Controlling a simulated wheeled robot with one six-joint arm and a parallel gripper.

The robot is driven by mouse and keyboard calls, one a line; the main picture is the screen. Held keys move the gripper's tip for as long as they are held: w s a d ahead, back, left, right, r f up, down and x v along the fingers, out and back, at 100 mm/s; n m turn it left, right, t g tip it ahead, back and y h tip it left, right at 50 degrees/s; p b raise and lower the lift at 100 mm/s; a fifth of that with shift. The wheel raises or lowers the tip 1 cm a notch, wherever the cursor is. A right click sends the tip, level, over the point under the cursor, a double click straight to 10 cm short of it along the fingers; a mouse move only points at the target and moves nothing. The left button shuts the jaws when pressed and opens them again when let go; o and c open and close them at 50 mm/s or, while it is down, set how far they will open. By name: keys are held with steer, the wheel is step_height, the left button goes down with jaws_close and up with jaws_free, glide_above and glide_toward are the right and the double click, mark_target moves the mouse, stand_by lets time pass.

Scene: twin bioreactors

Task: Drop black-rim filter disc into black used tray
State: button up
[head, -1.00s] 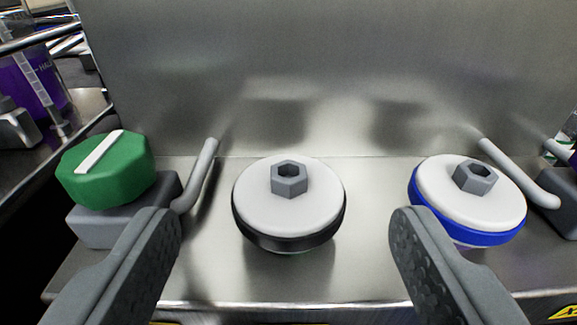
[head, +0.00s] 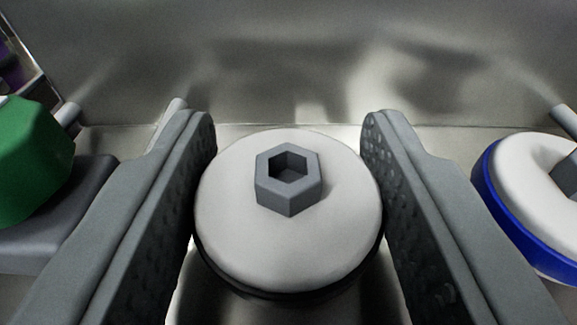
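The black-rim filter disc (head: 235,245) sits upright in the middle of the head view, with a white top and a grey hex nut at its centre. Its black rim shows only along the lower front edge. My gripper (head: 288,135) has one finger on each side of the disc. The fingers are spread about as wide as the disc and lie very close to its sides; I cannot tell whether they touch it. The black used tray is not in view.
A blue-rim white disc (head: 535,210) stands at the right, just outside my right finger. A green knob (head: 30,160) on a grey block (head: 75,215) is at the left. A metal back wall (head: 290,60) rises behind the disc.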

mark_target(291, 169)
steer(key=shift+r, duration=0.1)
steer(key=shift+c, duration=0.3)
step_height(291, 169, up, 10)
steer(key=shift+f, duration=0.1)
